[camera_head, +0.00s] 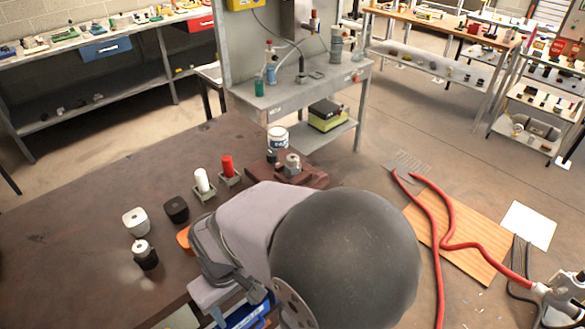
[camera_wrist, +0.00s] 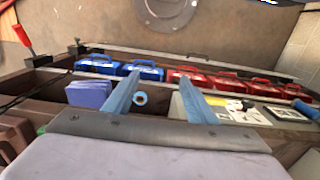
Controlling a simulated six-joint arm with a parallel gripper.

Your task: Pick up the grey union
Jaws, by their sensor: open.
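A grey metal fitting (camera_head: 292,165) stands on a dark red-brown block at the right end of the brown table. It may be the grey union, but its details are too small to be sure. A pale, rounded piece (camera_head: 136,221) stands further left on the table. My gripper (camera_wrist: 160,78) shows in the wrist view with two blue fingers spread apart and nothing between the tips. In the head view my arm hides the fingers. No union can be made out in the wrist view, though a small white ring (camera_wrist: 140,98) shows beside the left finger.
The brown table (camera_head: 70,240) also bears a black piece (camera_head: 176,209), a black-and-white piece (camera_head: 145,253), a white cylinder (camera_head: 203,180), a red cylinder (camera_head: 228,166) and a labelled can (camera_head: 278,137). Blue cases (camera_wrist: 100,65) and red cases (camera_wrist: 222,84) line the wrist view.

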